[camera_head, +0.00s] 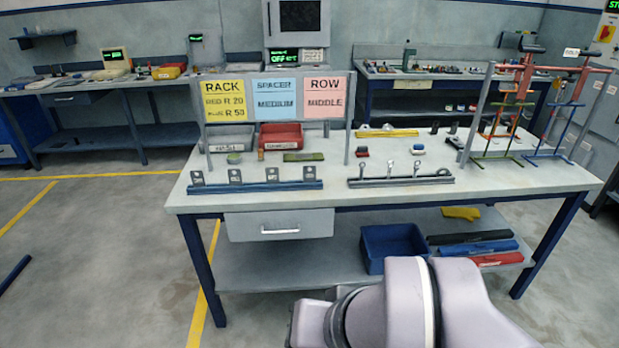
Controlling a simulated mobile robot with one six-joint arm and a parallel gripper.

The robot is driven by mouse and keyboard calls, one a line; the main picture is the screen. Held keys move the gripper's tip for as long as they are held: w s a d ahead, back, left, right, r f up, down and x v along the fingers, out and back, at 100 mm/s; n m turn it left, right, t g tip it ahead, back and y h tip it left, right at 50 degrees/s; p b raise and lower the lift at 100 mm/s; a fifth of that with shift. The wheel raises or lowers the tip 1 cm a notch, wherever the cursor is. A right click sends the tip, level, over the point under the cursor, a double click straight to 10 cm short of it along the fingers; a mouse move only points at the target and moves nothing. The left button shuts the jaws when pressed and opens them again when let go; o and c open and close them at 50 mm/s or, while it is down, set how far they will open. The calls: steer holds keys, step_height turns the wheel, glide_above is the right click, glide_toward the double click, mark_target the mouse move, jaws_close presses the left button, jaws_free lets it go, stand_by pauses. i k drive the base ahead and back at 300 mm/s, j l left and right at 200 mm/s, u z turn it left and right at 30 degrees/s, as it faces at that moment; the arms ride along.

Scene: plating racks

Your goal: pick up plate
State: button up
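Several small grey plates, each with a hole, stand upright in a row along a blue rail (256,187) at the front left of the workbench. The leftmost plate (197,178) and the rightmost plate (309,173) stand near the rail's ends, with the others spaced between them. My gripper is out of view. Only a pale, rounded part of my own arm shows at the bottom, in front of the bench.
A dark bar (401,182) with upright eyelets lies right of the plates. A sign board (277,99) stands behind them, near a red bin (281,135). Coloured racks (498,155) hang at the bench's right. The front right benchtop is clear.

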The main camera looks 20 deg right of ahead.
mark_target(199, 181)
steer(key=u, duration=5.85)
steer(key=k+l+u, duration=0.35)
steer(key=u, duration=0.15)
steer(key=k+l+u, duration=0.3)
steer(key=k+u, duration=0.15)
steer(key=k+l+u, duration=0.1)
steer(key=k+u, duration=0.9)
steer(key=k+j+u, duration=0.25)
steer(key=u, duration=0.25)
steer(key=k+j+u, duration=0.7)
steer(key=j+u, duration=0.25)
